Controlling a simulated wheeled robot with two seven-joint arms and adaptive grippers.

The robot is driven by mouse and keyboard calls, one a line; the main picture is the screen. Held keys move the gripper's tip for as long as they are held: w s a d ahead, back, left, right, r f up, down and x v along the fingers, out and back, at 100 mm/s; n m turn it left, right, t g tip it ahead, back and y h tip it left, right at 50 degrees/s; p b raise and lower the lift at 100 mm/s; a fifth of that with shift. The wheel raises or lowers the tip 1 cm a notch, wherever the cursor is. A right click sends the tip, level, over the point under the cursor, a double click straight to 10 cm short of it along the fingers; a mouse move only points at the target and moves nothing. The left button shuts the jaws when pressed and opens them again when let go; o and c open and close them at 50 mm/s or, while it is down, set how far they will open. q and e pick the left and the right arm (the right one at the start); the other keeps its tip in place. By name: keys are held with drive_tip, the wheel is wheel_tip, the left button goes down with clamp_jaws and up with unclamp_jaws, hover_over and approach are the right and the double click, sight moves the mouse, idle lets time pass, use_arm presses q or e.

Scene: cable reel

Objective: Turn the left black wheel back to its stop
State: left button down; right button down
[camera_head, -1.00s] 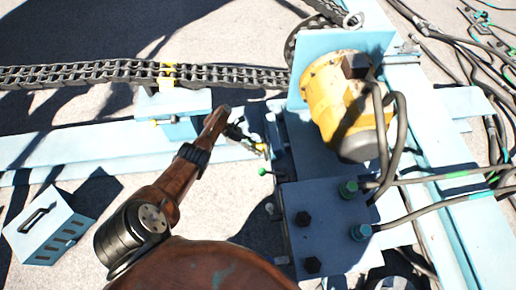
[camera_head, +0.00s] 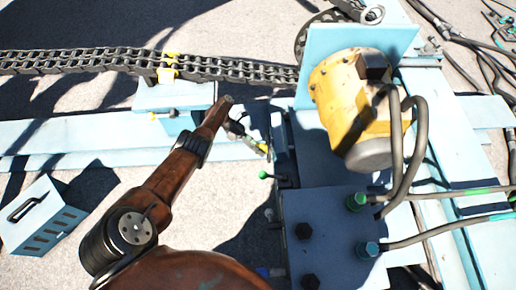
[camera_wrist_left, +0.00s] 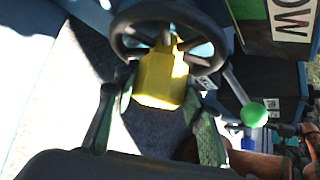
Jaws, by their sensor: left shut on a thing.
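The black wheel (camera_wrist_left: 203,24) shows at the top of the left wrist view, with dark spokes and a yellow block (camera_wrist_left: 160,80) at its lower rim. My left gripper (camera_wrist_left: 160,98) has its green-padded fingers on either side of this block and is shut on it. In the head view my left gripper (camera_head: 240,128) is small and dark at the end of the rusty brown arm, beside the blue machine. The wheel cannot be made out there. My right gripper is in neither view.
A lever with a green knob (camera_wrist_left: 253,115) stands close to the right of the gripper. A yellow motor (camera_head: 360,108) with hoses sits on the blue frame at right. A chain (camera_head: 110,62) runs across the back. A pale blue box (camera_head: 42,215) stands at left on clear ground.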

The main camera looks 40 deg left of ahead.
use_arm(q)
drive_tip(key=shift+s+d+f, duration=0.1)
drive_tip(key=shift+d+f, duration=0.05)
drive_tip(key=shift+d, duration=0.05)
drive_tip(key=c, duration=1.4)
unclamp_jaws()
drive_tip(key=shift+c, duration=0.2)
drive_tip(key=shift+o, duration=1)
drive_tip(key=shift+a, duration=0.15)
drive_tip(key=shift+a, duration=0.1)
